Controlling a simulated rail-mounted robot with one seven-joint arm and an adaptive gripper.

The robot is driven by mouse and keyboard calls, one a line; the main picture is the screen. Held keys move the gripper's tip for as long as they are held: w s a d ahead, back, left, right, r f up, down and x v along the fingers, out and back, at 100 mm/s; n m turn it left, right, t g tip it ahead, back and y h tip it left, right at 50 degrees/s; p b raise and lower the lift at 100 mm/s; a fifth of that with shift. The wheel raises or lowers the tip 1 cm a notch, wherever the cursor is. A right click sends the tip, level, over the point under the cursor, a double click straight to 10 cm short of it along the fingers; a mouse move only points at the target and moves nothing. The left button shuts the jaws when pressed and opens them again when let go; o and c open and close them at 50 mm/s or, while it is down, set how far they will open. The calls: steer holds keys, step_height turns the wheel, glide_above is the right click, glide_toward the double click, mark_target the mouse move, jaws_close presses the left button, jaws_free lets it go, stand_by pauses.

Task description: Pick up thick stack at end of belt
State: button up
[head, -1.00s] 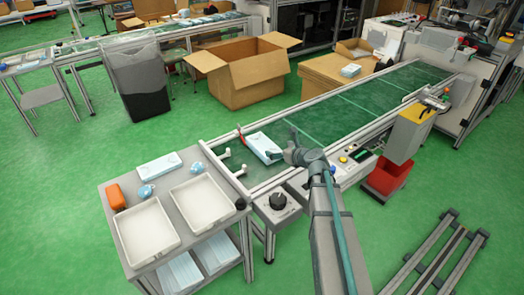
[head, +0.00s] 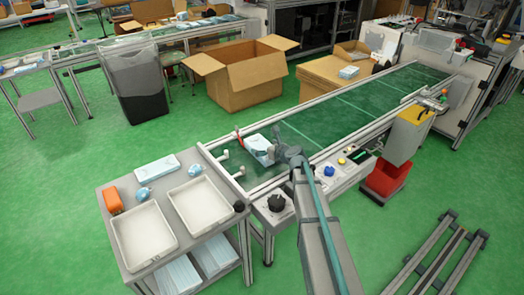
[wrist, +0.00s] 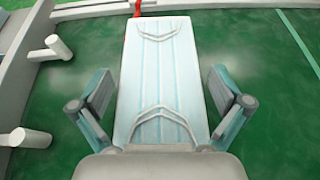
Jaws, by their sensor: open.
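The stack of light blue masks (head: 258,146) lies on the green belt near its end, partly hidden by my gripper in the head view. In the wrist view the stack (wrist: 158,70) lies lengthwise between my fingers, with white ear loops on top. My gripper (wrist: 160,95) is open, one finger on each side of the stack with a gap of green belt showing on both sides. In the head view my gripper (head: 272,146) is over the near part of the stack. How far the fingertips are above the belt is hard to tell.
White stop posts (wrist: 30,138) stand left of the stack at the belt's end. A red piece (head: 238,132) is by the far rail. A cart with two white trays (head: 140,238) stands to the left. The belt (head: 365,105) beyond is clear.

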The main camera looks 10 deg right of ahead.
steer(key=shift+c, duration=0.2)
steer(key=c, duration=0.9)
